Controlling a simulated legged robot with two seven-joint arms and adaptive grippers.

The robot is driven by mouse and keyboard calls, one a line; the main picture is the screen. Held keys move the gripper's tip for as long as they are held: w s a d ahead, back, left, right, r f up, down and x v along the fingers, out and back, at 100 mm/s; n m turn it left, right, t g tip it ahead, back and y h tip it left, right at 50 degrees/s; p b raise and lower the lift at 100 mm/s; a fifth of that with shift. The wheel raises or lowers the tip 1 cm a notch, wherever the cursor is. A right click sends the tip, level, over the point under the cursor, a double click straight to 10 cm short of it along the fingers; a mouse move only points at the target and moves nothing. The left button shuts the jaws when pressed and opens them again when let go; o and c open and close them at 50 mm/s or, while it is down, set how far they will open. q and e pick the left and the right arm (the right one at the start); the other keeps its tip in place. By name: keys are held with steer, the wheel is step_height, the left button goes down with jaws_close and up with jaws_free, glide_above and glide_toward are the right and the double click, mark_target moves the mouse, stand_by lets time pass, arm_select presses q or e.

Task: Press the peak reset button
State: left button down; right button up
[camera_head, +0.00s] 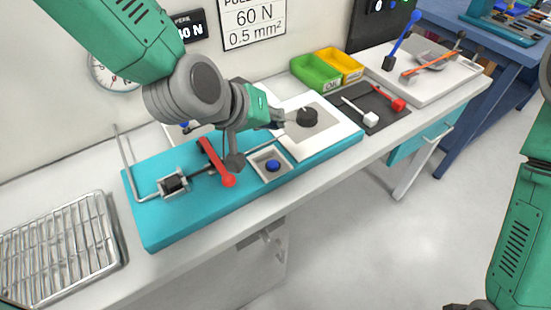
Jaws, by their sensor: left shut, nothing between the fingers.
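A round blue button (272,165) sits in a pale square housing (258,158) on the teal base (160,228) of the pull tester. No label on it is readable. My left gripper (279,122) is shut and empty.
A red lever (216,163) and a metal clamp (173,184) stand left of the button. A wire rack (60,245) lies at the left. Green (317,72) and yellow (342,64) bins stand at the back. The bench front edge (225,236) is clear.

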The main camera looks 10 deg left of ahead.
mark_target(272, 163)
arm_select(q)
steer(key=f+b, duration=0.4)
steer(key=f, duration=0.1)
steer(key=f+b, duration=0.2)
steer(key=b, duration=0.1)
steer(key=shift+a+f, duration=0.3)
steer(key=shift+f, duration=0.05)
steer(key=shift+d+f+b, duration=0.2)
steer(key=shift+f+b, duration=0.25)
steer(key=shift+f, duration=0.15)
steer(key=shift+a, duration=0.3)
steer(key=shift+d, duration=0.2)
steer(key=shift+a, duration=0.1)
steer(key=shift+f, duration=0.1)
